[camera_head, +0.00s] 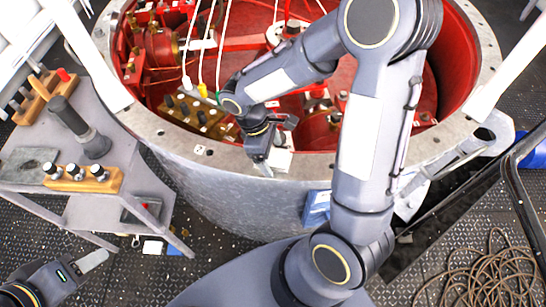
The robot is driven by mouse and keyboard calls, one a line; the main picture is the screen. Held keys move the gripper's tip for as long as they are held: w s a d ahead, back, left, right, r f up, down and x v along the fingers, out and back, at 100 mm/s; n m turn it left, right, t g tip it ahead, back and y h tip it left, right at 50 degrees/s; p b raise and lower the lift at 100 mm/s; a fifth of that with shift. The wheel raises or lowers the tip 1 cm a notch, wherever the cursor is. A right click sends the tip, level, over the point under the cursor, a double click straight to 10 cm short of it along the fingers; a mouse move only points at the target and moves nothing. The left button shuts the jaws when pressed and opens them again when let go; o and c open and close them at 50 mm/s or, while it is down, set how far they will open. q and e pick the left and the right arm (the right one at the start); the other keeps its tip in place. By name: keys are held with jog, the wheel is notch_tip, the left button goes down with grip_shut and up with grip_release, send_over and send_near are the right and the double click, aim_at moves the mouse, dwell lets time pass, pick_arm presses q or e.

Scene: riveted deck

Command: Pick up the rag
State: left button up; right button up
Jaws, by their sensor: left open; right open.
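I cannot make out the rag for certain. A small white item (282,160) on the near rim of the red-lined round vessel could be cloth, but it is too small to tell. My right gripper (275,143) is open just above and beside that item, pointing down over the rim. I see nothing held between its fingers. My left gripper (88,265) is at the lower left, low over the deck and in front of the cart. It is open, with one pale finger clearly showing and no object in it.
The vessel's metal rim (203,151) surrounds red machinery and hanging white cables. A grey cart (135,165) at left carries a wooden block with knobs (82,179), a dark cylindrical tool (78,125) and a flat grey piece (28,166). A coiled hose (490,275) lies at lower right.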

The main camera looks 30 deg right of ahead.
jog(key=shift+f, duration=0.2)
dwell(0.3)
jog(key=c, duration=1.1)
jog(key=shift+v, duration=0.85)
jog(key=s+a+r, duration=0.2)
jog(key=a+r, duration=0.2)
jog(key=s+a+r, duration=0.2)
jog(key=a+r, duration=0.2)
jog(key=s+a+r, duration=0.2)
jog(key=a+r, duration=0.2)
jog(key=shift+s+a+b, duration=0.15)
jog(key=shift+b, duration=0.25)
